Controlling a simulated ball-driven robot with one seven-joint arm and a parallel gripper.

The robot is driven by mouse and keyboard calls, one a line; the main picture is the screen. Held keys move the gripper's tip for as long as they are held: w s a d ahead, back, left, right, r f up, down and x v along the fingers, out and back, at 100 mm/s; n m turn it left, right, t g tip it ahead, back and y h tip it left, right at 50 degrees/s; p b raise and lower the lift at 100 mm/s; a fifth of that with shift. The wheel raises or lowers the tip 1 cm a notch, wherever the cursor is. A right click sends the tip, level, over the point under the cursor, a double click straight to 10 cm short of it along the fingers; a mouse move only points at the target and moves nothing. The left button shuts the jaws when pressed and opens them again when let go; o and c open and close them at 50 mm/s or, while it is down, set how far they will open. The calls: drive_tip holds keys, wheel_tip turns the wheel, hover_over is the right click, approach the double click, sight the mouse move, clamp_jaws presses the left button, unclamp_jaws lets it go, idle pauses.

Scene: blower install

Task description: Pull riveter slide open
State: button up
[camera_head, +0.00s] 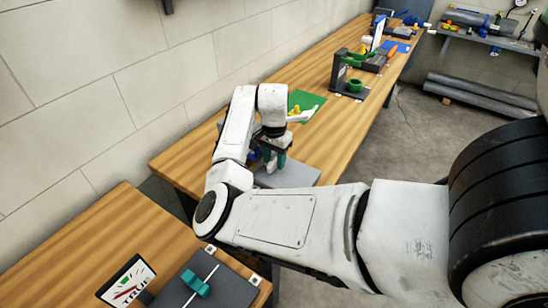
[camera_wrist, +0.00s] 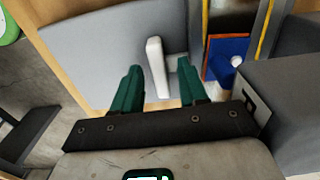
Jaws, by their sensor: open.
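A white upright handle (camera_wrist: 157,66) stands on a flat grey plate (camera_wrist: 85,48) in the wrist view; I take these as part of the riveter slide, but cannot be sure. My gripper (camera_wrist: 160,72) has its two green fingers open, one on each side of the handle, with visible gaps. In the head view my gripper (camera_head: 274,160) points down over the grey plate (camera_head: 302,174) on the long bench. My arm and the gripper hide much of the riveter there.
A blue tray (camera_wrist: 226,58) with a white round knob and a grey block (camera_wrist: 285,95) lie right of my gripper. A green mat (camera_head: 307,101) and a green-and-grey fixture (camera_head: 350,75) stand farther along the bench (camera_head: 338,122). A nearer bench holds a teal-handled slider (camera_head: 195,282).

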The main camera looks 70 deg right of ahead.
drive_tip(key=shift+f, duration=0.2)
clamp_jaws()
idle(0.3)
idle(0.3)
